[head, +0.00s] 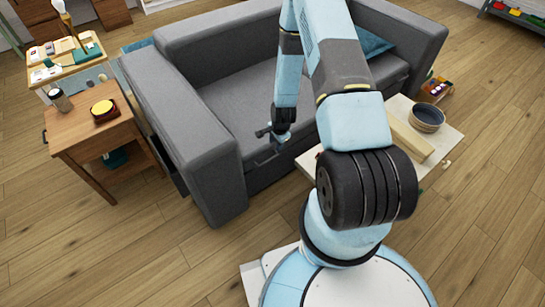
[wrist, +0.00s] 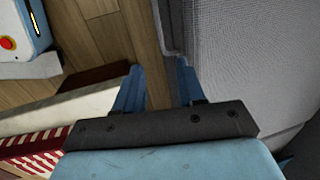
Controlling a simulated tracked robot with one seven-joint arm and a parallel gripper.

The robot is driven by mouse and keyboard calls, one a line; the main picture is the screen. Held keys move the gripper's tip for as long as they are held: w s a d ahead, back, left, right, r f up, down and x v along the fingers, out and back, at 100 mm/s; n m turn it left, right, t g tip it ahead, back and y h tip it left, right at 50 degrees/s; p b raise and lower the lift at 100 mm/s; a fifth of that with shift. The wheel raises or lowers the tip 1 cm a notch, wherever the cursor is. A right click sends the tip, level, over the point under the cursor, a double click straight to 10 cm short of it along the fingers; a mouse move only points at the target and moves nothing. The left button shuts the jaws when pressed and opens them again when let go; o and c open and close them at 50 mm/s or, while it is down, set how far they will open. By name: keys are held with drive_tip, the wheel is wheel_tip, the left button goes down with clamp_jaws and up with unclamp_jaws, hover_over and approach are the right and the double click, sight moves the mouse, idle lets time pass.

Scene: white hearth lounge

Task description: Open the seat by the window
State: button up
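A grey sofa (head: 235,85) with a wide seat and thick arms stands in the middle of the head view, its seat closed. No window shows, so I cannot tell whether this is the seat named. My gripper (head: 265,132) is at the sofa's front edge, low and near the middle. In the wrist view its two blue fingers (wrist: 158,84) are apart, with floor and a grey sofa edge (wrist: 172,30) showing between and beyond them. The grey fabric fills the right side there. I cannot tell whether either finger touches the sofa. My arm hides part of the sofa's right side.
A pale low table (head: 445,133) with a dark bowl (head: 427,117) stands right of my arm, close to the sofa front. A wooden side table (head: 85,130) stands left, holding a cup (head: 60,99) and a round yellow-rimmed item (head: 104,110). Floor at front left is clear.

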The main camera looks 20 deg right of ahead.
sight(272, 158)
drive_tip(key=f, duration=0.4)
drive_tip(key=w+f, duration=0.1)
drive_tip(key=f, duration=0.3)
drive_tip(key=w+f, duration=0.1)
drive_tip(key=f, duration=0.3)
drive_tip(key=shift+w+a+f, duration=0.2)
drive_tip(key=shift+a+f, duration=0.1)
drive_tip(key=shift+a, duration=0.05)
clamp_jaws()
